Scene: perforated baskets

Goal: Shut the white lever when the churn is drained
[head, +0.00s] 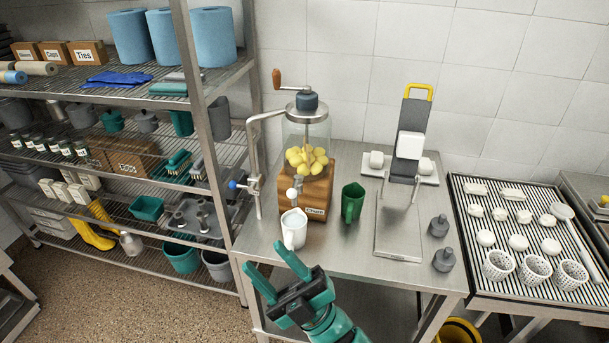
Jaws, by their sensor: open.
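The churn (318,134) is a clear jar with a crank, on a wooden base with a label. Yellow lumps (306,160) lie in the jar's bottom; I see no liquid around them, though the view is small. The white lever (292,193) shows as a small white knob low on the churn's front; its open or shut position is unclear. A white jug (293,229) stands upright below it, and I cannot see inside the jug. My gripper (277,272) is open and empty, in front of the table edge, nearer to me than the jug and lever.
A scale-like plate (398,228), a press (411,144) and dark weights (438,226) are further right. A ribbed tray (471,268) holds white pieces and baskets.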

